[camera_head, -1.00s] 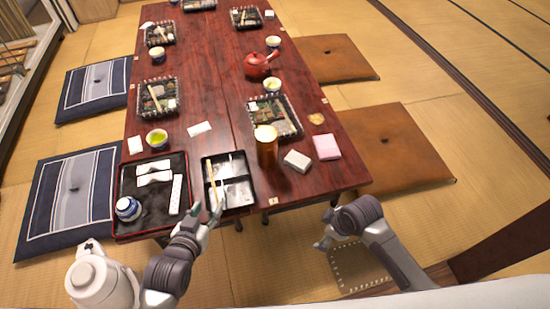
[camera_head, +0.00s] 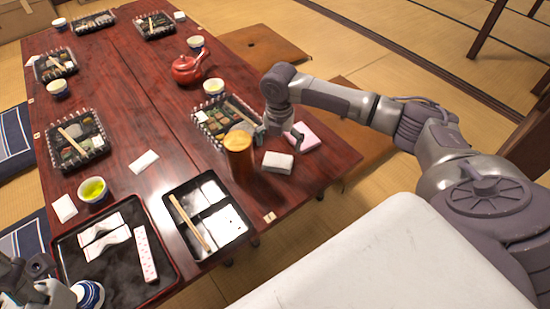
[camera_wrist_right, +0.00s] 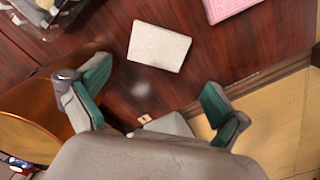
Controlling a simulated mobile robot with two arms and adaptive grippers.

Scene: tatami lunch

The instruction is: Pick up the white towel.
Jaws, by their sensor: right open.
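A white folded towel (camera_head: 277,162) lies flat near the table's right edge, between a gold-brown cylinder and a pink folded cloth. My right gripper (camera_head: 280,136) is open and empty, above and close to this towel. In the right wrist view, the white towel (camera_wrist_right: 158,47) lies whole beyond the gap between the two spread fingers (camera_wrist_right: 155,84), not between them. My left gripper (camera_head: 42,291) is partly in view at the lower left, by the black tray and a small blue-and-white pot; its jaws are unclear.
The gold-brown cylinder (camera_head: 239,160) stands just left of the towel; it is close to a finger in the wrist view (camera_wrist_right: 60,115). The pink cloth (camera_head: 303,137) lies to the right. A bento box (camera_head: 203,119) is behind. The black tray (camera_head: 168,270) stands at front left.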

